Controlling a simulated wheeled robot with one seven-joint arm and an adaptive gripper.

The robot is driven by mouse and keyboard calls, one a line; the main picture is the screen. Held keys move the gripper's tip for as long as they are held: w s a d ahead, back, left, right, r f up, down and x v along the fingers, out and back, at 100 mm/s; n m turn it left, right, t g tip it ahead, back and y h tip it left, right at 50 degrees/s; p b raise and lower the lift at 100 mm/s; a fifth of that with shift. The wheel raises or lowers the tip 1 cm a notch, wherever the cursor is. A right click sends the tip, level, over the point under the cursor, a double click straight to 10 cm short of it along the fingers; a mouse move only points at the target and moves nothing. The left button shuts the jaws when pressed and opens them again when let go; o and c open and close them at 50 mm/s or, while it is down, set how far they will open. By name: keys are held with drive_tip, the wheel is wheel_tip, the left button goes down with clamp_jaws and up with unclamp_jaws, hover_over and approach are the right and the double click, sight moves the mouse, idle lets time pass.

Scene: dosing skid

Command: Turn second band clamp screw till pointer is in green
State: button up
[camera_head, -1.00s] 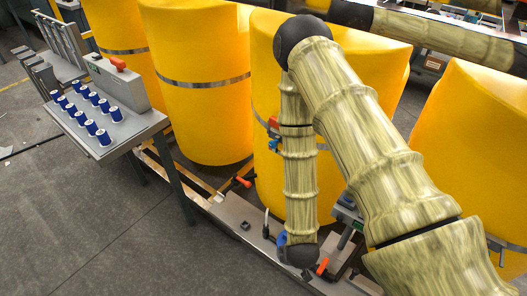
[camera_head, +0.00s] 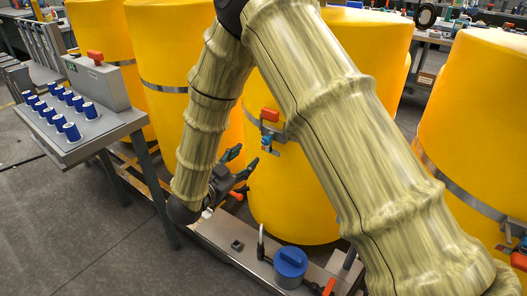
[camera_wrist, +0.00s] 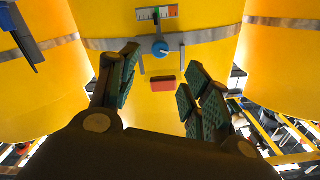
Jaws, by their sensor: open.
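A band clamp with a blue screw knob (camera_wrist: 160,47) sits on a steel band around a yellow tank (camera_wrist: 215,80) in the wrist view. The same clamp shows in the head view (camera_head: 266,142), below a red block (camera_head: 270,114). A small scale (camera_wrist: 157,12) with green and red parts lies beyond the knob in the wrist view; its pointer is too small to read. The red block also shows in the wrist view (camera_wrist: 163,84), between my fingers. My gripper (camera_wrist: 160,72) is open and empty, facing the clamp and apart from the knob. It also shows in the head view (camera_head: 244,156).
A bench (camera_head: 104,124) with several blue-capped pieces and a red-handled box stands at left. Other yellow tanks (camera_head: 475,130) flank the middle one. A low skid rail (camera_head: 225,240) carries a blue round cap (camera_head: 290,262) and orange levers. Grey floor is clear at lower left.

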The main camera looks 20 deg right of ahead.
sight(265, 142)
drive_tip(key=b+x, duration=0.1)
drive_tip(key=x, duration=0.9)
drive_tip(key=shift+w+d+r, duration=0.1)
drive_tip(key=shift+w+d, duration=0.15)
drive_tip(key=shift+w, duration=0.05)
drive_tip(key=c, duration=1)
